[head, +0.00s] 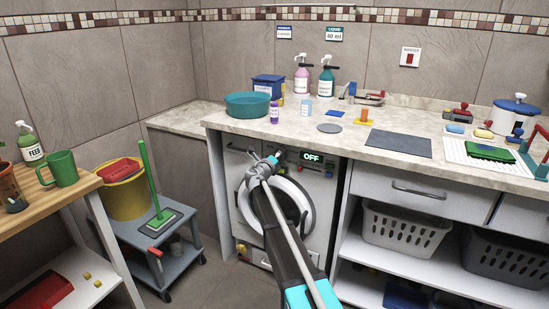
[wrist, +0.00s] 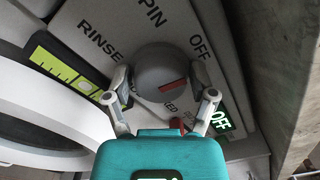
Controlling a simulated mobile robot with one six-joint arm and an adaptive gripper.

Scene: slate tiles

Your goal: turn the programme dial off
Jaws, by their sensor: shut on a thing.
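The washing machine (head: 322,192) stands under the counter with its round door on the front. In the wrist view my gripper (wrist: 160,74) is shut on the grey round programme dial (wrist: 165,66), one finger on each side. A red mark shows on the dial's lower right face. The printed words SPIN, OFF and RINSE surround the dial; others are partly covered. The head view mostly hides the dial behind my gripper.
A teal basin (head: 247,106), pump bottles (head: 302,75) and small items stand on the counter (head: 290,128) above. White and grey baskets (head: 404,229) sit on shelves to the right. A grey trolley (head: 150,240) stands left, with clear floor between it and the machine.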

